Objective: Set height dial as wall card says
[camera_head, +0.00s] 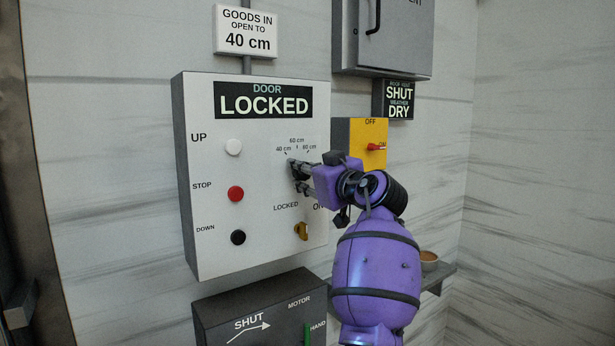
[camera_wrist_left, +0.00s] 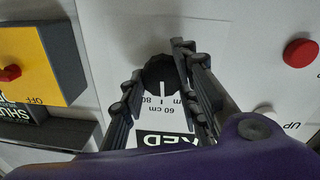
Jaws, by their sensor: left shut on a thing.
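The wall card (camera_head: 247,30) reads "GOODS IN OPEN TO 40 cm". The height dial (camera_head: 293,169) is a round black knob on the white control panel (camera_head: 212,258), marked 40 cm at left, 60 cm at top and a third mark at right. My left gripper (camera_head: 298,176) is shut on the dial. In the left wrist view, the dial (camera_wrist_left: 161,72) sits between the fingers (camera_wrist_left: 156,85), and its white line points about at the middle tick, by 60 cm. The gripper partly hides the dial in the head view. My right gripper is not in view.
A yellow switch box (camera_head: 358,135) stands close right. A motor box (camera_head: 225,310) is below.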

